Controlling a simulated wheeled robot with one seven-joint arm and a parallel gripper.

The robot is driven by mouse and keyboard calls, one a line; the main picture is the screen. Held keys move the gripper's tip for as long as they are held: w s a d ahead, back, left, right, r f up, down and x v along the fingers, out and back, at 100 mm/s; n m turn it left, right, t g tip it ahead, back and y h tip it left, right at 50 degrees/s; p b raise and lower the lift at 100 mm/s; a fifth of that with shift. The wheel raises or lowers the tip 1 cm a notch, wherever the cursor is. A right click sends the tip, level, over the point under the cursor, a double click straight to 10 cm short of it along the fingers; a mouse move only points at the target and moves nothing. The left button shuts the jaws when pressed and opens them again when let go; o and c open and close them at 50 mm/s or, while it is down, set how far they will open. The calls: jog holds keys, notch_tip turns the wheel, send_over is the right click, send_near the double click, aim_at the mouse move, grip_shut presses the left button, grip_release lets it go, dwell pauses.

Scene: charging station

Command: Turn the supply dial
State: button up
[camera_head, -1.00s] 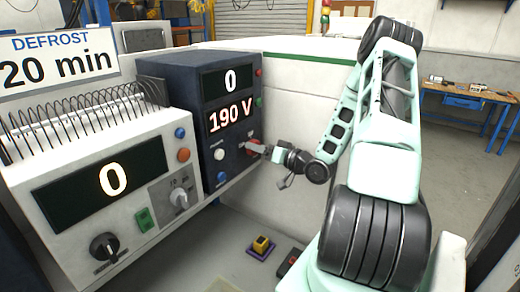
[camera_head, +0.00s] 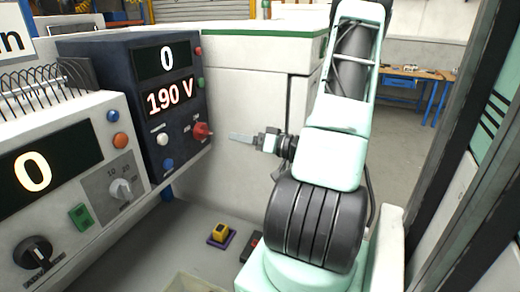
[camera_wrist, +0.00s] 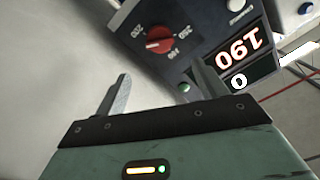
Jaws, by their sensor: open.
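The dark blue supply box (camera_head: 130,80) stands left of centre in the head view, its displays reading 0 and 190 V. Its red dial (camera_head: 203,131) is near the lower right of its front. The red dial (camera_wrist: 158,40) also shows in the wrist view, with number marks around it and a small white pointer mark. My gripper (camera_head: 238,137) is right of the dial, apart from it. In the wrist view my open gripper (camera_wrist: 160,72) has empty, spread fingers, with the dial seen beyond the gap between them.
A white unit (camera_head: 75,160) with a display of 0, a black knob (camera_head: 32,252), a grey knob (camera_head: 121,188) and a green switch (camera_head: 80,216) stands left. A yellow block on a purple base (camera_head: 220,235) lies low in front. A white cabinet (camera_head: 255,95) stands behind my gripper.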

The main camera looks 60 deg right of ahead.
jog(key=s+b, duration=0.1)
jog(key=s, duration=0.3)
jog(key=shift+s+d, duration=0.15)
jog(key=shift+s, duration=0.25)
jog(key=shift+w, duration=0.1)
dwell(0.3)
